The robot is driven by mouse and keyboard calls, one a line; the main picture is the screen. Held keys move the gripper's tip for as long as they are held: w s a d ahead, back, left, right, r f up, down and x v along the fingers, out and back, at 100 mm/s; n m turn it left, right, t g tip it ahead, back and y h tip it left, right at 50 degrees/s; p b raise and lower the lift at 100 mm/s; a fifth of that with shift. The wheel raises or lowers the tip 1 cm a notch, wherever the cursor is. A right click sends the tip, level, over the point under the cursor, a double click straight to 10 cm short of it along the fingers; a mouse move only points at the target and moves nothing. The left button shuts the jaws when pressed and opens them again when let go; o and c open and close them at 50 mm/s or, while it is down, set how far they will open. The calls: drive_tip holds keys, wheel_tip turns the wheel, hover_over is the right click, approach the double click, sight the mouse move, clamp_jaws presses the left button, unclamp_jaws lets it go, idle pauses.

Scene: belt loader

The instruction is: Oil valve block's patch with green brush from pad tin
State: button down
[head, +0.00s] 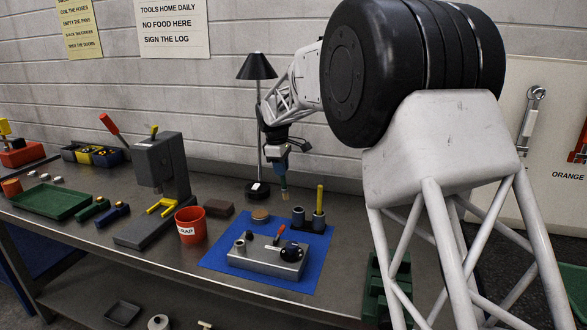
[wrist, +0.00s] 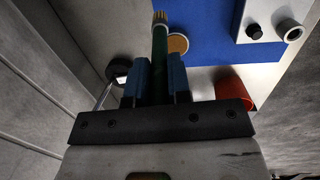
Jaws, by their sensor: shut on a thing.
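My gripper (head: 281,163) is shut on the green brush (wrist: 160,52), whose pale bristles (head: 284,188) point down in the head view. The brush hangs above the back of the blue mat, apart from the surface. The pad tin (head: 260,215), a low round tin with a tan top, sits at the mat's back left. It also shows in the wrist view (wrist: 178,43), beside the brush. The grey valve block (head: 262,264) lies at the mat's front, with a red lever, a black knob and a pipe stub. I cannot make out its patch.
A red scrap cup (head: 190,224) and a brown block (head: 219,208) are left of the mat. A black lamp (head: 257,67) stands behind. A grey press (head: 163,168) stands further left.

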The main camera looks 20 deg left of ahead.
drive_tip(key=s+a+t+h, duration=0.1)
drive_tip(key=s+a+t, duration=0.1)
drive_tip(key=a, duration=0.8)
drive_tip(key=shift+s+a+f, duration=0.2)
drive_tip(key=shift+s+a, duration=0.15)
drive_tip(key=shift+s, duration=0.2)
drive_tip(key=shift+f, duration=0.1)
drive_tip(key=shift+f, duration=3.55)
drive_tip(key=shift+r, duration=0.2)
wheel_tip(320, 180, up, 7)
drive_tip(key=shift+f, duration=0.15)
idle(0.5)
drive_tip(key=shift+d, duration=0.1)
idle(0.7)
